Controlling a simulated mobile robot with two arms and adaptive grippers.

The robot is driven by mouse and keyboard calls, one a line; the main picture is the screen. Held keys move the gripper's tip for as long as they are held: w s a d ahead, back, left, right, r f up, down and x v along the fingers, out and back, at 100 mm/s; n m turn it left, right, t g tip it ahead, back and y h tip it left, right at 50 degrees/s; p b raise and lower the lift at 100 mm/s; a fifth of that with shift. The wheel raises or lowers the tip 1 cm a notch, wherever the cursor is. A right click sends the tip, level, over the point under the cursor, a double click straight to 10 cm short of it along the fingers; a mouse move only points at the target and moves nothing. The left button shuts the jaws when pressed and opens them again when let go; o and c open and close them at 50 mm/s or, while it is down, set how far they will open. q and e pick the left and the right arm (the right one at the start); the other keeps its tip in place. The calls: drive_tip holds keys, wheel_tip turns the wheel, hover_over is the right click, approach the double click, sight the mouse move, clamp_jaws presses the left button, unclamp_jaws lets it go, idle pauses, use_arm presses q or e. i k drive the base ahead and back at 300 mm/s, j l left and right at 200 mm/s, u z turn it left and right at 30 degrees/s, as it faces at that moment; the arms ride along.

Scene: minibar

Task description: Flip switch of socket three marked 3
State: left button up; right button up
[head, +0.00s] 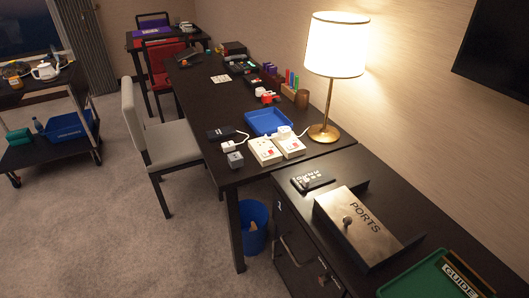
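Two pale socket units stand side by side near the front edge of the desk. The left socket unit (265,152) shows a small red part on its top. The right socket unit (293,149) also has a small red part and a white plug or adapter (284,132) at its far end. A grey cube-shaped block (235,160) and a white plug (228,146) with a cable lie to their left. The number 3 is too small to read, and I cannot tell the switch positions. Neither of my grippers is in view.
A blue tray (268,121) lies behind the sockets, and a lit lamp (324,132) stands to their right. A chair (170,145) is at the desk's left side. A metal PORTS box (365,232) sits on the nearer cabinet. Carpet at left front is clear.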

sight(270, 152)
drive_tip(key=i+j+z, duration=0.1)
drive_tip(key=i+j, duration=0.75)
drive_tip(key=j, duration=0.25)
drive_tip(key=l+z, duration=0.05)
